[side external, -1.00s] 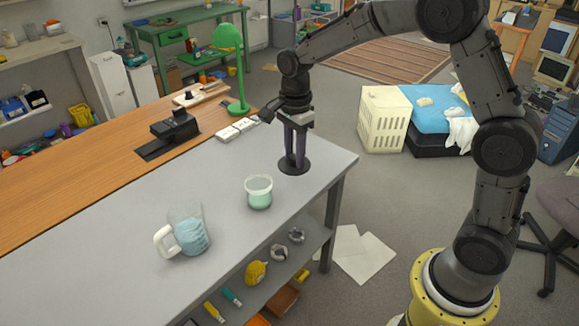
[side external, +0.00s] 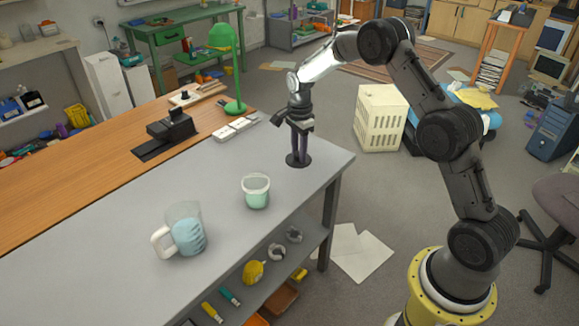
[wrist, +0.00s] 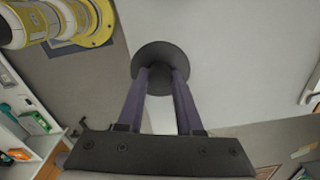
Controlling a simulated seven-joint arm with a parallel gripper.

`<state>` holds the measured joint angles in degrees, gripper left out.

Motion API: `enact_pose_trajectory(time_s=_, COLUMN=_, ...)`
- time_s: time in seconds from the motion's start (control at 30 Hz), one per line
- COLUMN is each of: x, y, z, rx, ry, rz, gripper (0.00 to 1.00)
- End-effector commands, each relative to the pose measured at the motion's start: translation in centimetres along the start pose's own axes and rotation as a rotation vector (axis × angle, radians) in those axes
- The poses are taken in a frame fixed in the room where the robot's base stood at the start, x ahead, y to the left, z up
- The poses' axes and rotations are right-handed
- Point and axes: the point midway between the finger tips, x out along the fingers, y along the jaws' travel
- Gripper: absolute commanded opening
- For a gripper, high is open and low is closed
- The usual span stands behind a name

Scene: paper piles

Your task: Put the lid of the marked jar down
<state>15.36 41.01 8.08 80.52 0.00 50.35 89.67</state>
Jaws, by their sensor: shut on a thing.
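A dark round lid (side external: 298,160) is at the far right end of the grey table, close to its edge. My gripper (side external: 299,152) points down and is shut on the lid; its two long fingers reach the lid's upper side. In the wrist view the lid (wrist: 158,52) lies between and beyond the fingertips (wrist: 160,70). I cannot tell whether the lid touches the tabletop or hangs just above it. A clear jar with pale green contents (side external: 256,192) stands open and upright, nearer the camera and left of the lid. I see no clear mark on it.
A clear jug with blue contents and a white handle (side external: 184,230) stands at the front left of the grey table (side external: 110,245). White blocks (side external: 236,130), a green lamp (side external: 234,105) and a black device (side external: 170,132) are behind. The tabletop around the jar is clear.

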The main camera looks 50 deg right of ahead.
Motion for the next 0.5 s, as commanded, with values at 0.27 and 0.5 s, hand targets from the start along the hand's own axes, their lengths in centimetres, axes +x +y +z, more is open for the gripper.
enact_pose_trajectory(time_s=0.27, x=4.4, y=-3.5, z=0.0, rx=0.0, ry=0.0, rz=0.002, gripper=0.0)
enact_pose_trajectory(time_s=0.5, x=5.5, y=-4.5, z=0.0, rx=0.0, ry=0.0, rz=0.001, gripper=0.0)
